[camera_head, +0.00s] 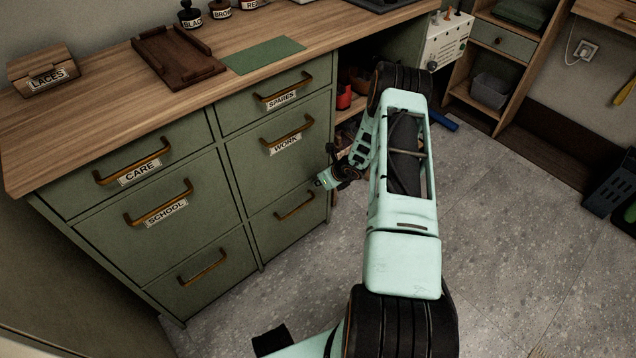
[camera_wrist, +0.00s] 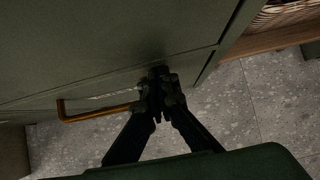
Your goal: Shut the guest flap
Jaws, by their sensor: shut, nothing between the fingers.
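No label reading "guest" is legible in either view. The lower right front (camera_head: 286,222) of the green cabinet has a brass handle and no readable label; I cannot tell if it is the guest flap. It looks about flush with its neighbours, but a small gap could be hidden. My gripper (camera_head: 328,180) is at its upper right edge, shut and empty. In the wrist view the shut fingertips (camera_wrist: 159,78) are close to a green front (camera_wrist: 110,50), right of a brass handle (camera_wrist: 95,115); contact is unclear. A thin pale strip shows behind the handle.
Other fronts are labelled CARE (camera_head: 140,172), SCHOOL (camera_head: 166,213), SPARES (camera_head: 281,99) and WORK (camera_head: 285,145). An open bay with a red item (camera_head: 344,97) lies right of them. The grey floor (camera_head: 500,230) to the right is largely clear. A dark crate (camera_head: 608,188) stands far right.

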